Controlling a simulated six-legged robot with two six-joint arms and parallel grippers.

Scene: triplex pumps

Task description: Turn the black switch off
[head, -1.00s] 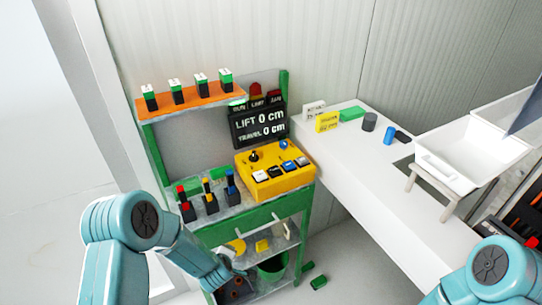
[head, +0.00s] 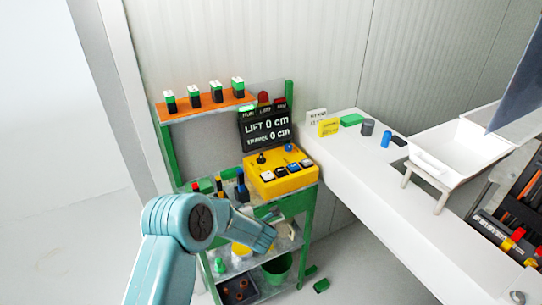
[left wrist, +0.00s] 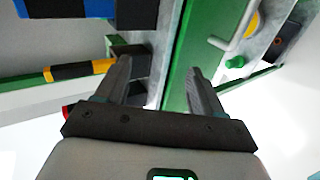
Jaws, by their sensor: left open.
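My left forearm hangs in front of the cart, below and left of the box. My left gripper (left wrist: 158,70) is open and empty in the left wrist view, its fingers near the cart's green front edge. A yellow-and-black lever (left wrist: 82,70) and a blue lever (left wrist: 68,9) are at upper left there. My right gripper is not in view.
The display (head: 265,128) behind the box reads LIFT 0 cm and TRAVEL 0 cm. Several black-and-green switches stand on the orange shelf (head: 205,111). A white counter (head: 365,178) runs right, bearing a white bin (head: 462,150). A green bucket (head: 278,272) is low on the cart.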

